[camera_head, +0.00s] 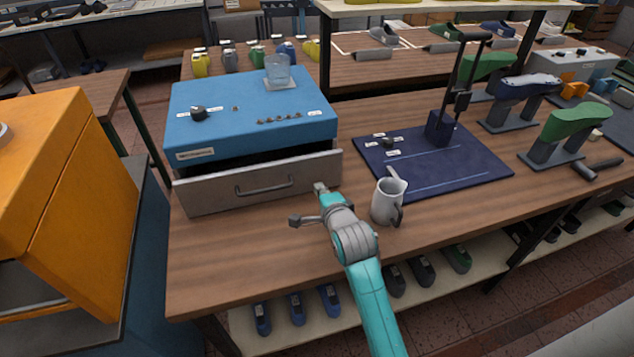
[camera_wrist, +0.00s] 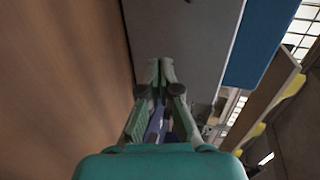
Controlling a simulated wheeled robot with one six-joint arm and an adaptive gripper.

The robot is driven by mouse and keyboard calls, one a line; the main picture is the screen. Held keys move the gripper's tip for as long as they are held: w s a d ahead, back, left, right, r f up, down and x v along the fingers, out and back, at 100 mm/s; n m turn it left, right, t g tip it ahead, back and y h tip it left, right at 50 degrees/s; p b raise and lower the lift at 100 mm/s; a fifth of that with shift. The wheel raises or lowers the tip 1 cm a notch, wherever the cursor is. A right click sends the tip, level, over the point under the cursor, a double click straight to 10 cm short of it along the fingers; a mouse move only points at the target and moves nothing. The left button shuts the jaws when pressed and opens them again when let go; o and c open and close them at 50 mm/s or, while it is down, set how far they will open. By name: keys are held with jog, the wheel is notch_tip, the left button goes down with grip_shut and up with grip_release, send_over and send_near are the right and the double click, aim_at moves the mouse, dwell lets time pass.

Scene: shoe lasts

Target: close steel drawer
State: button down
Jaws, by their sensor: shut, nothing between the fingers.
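The steel drawer (camera_head: 258,184) sits in the front of a blue cabinet (camera_head: 250,110) on the wooden table. It is pulled out part way, and a dark gap shows between its front and the cabinet. Its bar handle (camera_head: 262,186) is at the middle of the front. My gripper (camera_head: 320,188) is shut and empty near the right end of the drawer front. In the wrist view the fingertips (camera_wrist: 160,64) are together close to the grey drawer front (camera_wrist: 178,35). I cannot tell whether they touch it.
A grey jug (camera_head: 386,203) stands just right of my gripper. A glass (camera_head: 278,70) stands on the cabinet top. A dark blue mat (camera_head: 430,160) with a lever tool lies further right. The table's front left is clear.

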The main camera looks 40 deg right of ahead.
aim_at(314, 174)
jog(key=shift+w+d, duration=0.25)
jog(key=shift+w, duration=0.5)
jog(key=shift+w+d, duration=0.2)
jog(key=shift+w, duration=0.5)
jog(key=shift+w+d+r, duration=0.1)
jog(key=shift+w+d, duration=0.1)
jog(key=shift+w, duration=0.45)
jog(key=shift+w+d, duration=0.25)
jog(key=shift+w, duration=0.45)
jog(key=shift+w+d+r, duration=0.1)
jog(key=shift+w+d, duration=0.1)
jog(key=shift+w, duration=0.45)
jog(key=shift+f, duration=0.1)
